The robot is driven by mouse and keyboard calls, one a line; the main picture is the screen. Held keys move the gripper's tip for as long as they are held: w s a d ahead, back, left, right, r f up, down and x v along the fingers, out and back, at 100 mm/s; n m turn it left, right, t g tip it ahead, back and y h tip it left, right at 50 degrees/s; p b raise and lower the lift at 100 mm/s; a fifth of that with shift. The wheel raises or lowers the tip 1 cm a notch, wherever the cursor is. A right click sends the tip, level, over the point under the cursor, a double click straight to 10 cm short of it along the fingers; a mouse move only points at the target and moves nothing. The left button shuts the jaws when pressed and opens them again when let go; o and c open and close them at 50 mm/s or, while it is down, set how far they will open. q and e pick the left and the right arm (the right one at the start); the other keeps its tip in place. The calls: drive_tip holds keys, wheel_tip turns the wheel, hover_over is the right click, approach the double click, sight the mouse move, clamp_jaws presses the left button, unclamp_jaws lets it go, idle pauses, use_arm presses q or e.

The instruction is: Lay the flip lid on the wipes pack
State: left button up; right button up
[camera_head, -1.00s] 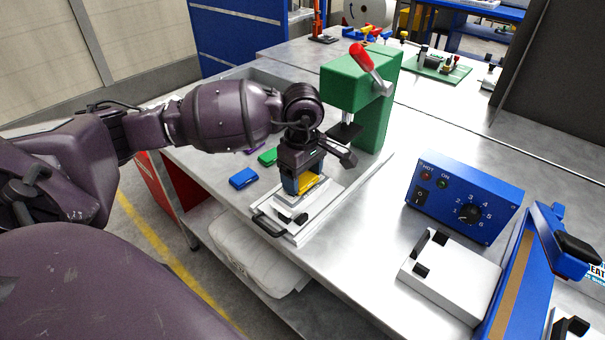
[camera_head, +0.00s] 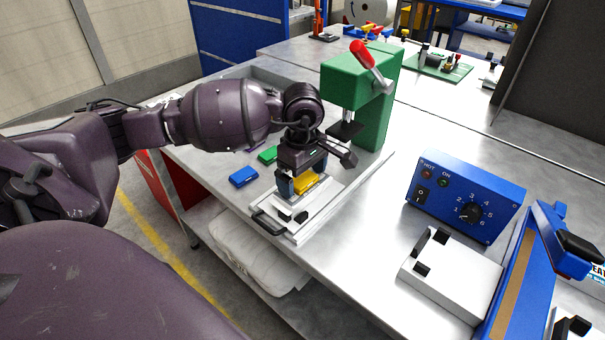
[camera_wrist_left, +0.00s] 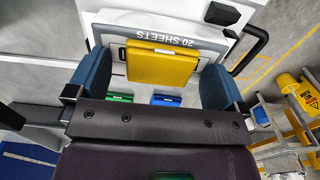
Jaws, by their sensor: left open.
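The yellow flip lid (camera_head: 306,183) lies flat on the white wipes pack, beneath my left gripper. In the left wrist view, the yellow lid (camera_wrist_left: 162,63) is beside the "20 SHEETS" print on the white pack (camera_wrist_left: 193,32). My left gripper (camera_head: 303,179) is open, pointing down, with one blue finger on each side of the lid. Gaps show between the lid and both fingers in the wrist view. The gripper hides part of the lid and pack in the head view. My right gripper is out of view.
A blue lid (camera_head: 243,176) and a green lid (camera_head: 267,155) lie on the bench to the left. A green press (camera_head: 372,105) with a red-handled lever stands just behind the pack. A blue control box (camera_head: 466,197) stands to the right, with bare bench between.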

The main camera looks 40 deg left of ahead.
use_arm(q)
wheel_tip(320, 180, up, 11)
drive_tip(key=shift+p, duration=0.4)
drive_tip(key=shift+f, duration=0.15)
